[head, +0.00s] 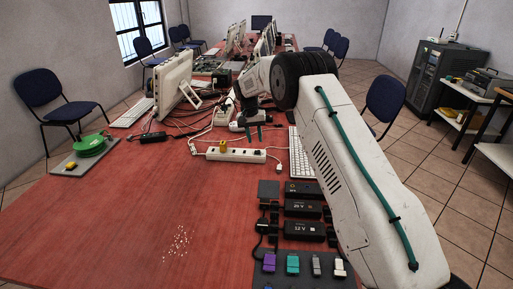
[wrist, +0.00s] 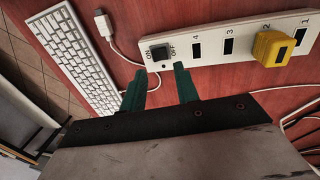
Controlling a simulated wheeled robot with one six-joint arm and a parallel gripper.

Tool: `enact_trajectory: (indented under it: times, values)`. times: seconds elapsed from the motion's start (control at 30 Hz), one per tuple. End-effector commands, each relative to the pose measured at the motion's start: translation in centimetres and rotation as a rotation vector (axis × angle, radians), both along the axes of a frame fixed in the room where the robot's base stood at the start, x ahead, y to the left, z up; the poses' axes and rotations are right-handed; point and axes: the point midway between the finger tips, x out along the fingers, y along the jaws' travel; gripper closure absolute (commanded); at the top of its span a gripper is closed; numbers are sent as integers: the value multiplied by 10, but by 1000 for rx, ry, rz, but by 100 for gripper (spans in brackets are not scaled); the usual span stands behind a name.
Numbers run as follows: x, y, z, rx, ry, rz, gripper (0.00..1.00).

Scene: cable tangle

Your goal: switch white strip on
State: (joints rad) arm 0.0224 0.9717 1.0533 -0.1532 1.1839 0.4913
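The white strip (head: 235,154) lies on the red table and fills the top of the wrist view (wrist: 212,46). Its dark rocker switch (wrist: 160,53) sits at one end between the printed words ON and OFF; I cannot tell which side is pressed. Sockets numbered 1 to 4 run along it. A yellow plug (wrist: 272,48) is at socket 2, and it shows in the head view (head: 223,146). My gripper (head: 254,133) has two green fingers spread apart with nothing between them. In the wrist view my gripper (wrist: 160,72) has its fingertips at the strip's edge beside the switch.
A white keyboard (wrist: 75,58) lies beside the strip, with a white cable plug (wrist: 103,20) close by. Another white strip (head: 222,112) and tangled cables lie behind. Black power bricks (head: 303,208) stand at the front right. The table's front left is mostly clear.

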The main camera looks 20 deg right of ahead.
Motion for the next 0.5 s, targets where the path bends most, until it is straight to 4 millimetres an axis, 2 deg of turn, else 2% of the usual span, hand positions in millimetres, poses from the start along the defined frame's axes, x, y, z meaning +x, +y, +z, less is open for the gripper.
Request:
enact_trajectory:
  times: [0.03, 0.2, 0.33, 0.5]
  values:
    - [-2, -2, -11, 0, 5, -1, 69]
    - [-3, -5, -36, 0, 5, 0, 69]
    - [-4, -7, -47, 0, 3, 1, 69]
    - [-4, -8, -52, 0, 2, 1, 69]
